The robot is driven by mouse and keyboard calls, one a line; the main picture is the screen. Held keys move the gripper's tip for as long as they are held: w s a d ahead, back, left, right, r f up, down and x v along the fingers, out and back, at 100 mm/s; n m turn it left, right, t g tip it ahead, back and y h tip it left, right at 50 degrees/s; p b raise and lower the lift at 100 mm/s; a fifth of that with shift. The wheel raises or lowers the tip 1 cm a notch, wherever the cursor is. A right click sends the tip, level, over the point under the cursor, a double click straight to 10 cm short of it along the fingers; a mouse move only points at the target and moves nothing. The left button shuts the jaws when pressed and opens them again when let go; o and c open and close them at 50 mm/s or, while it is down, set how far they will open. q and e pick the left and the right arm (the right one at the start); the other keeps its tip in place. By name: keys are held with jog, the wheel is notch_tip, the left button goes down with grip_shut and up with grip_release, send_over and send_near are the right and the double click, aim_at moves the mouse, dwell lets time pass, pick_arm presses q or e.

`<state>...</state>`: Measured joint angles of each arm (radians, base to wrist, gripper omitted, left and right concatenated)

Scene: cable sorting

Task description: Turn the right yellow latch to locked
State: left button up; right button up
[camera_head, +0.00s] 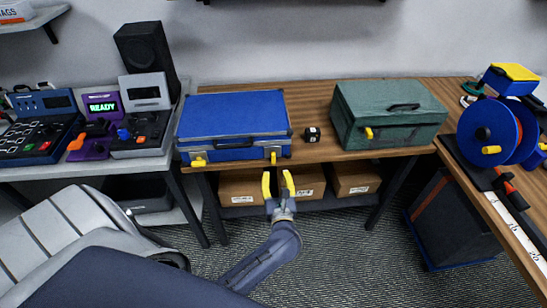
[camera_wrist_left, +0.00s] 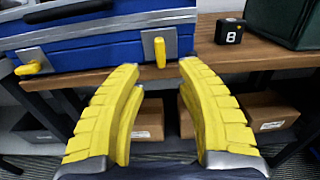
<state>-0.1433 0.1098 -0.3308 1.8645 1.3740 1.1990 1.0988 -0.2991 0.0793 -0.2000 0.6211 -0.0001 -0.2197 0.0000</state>
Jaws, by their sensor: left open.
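A blue case (camera_head: 233,115) with metal edges lies closed on the wooden table, its front facing me. Its right yellow latch (camera_head: 273,157) stands upright on a metal plate; it also shows in the wrist view (camera_wrist_left: 160,52). Its left yellow latch (camera_head: 199,161) lies nearly sideways; the wrist view shows it too (camera_wrist_left: 34,67). My left gripper (camera_head: 278,177) has yellow fingers and is open and empty, just in front of and below the right latch. In the wrist view the latch appears between the fingertips (camera_wrist_left: 159,68), apart from them. My right gripper is not in view.
A small black cube (camera_head: 312,134) marked 8 sits right of the blue case. A green case (camera_head: 391,112) with a yellow latch (camera_head: 368,133) stands farther right. Cardboard boxes (camera_head: 305,182) sit on a shelf below the table. A blue reel (camera_head: 489,131) stands at the right.

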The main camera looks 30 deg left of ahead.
aim_at(274, 159)
pick_arm(q)
jog(key=x, duration=0.9)
jog(key=shift+w+a, duration=0.25)
jog(key=shift+c, duration=0.2)
grip_shut()
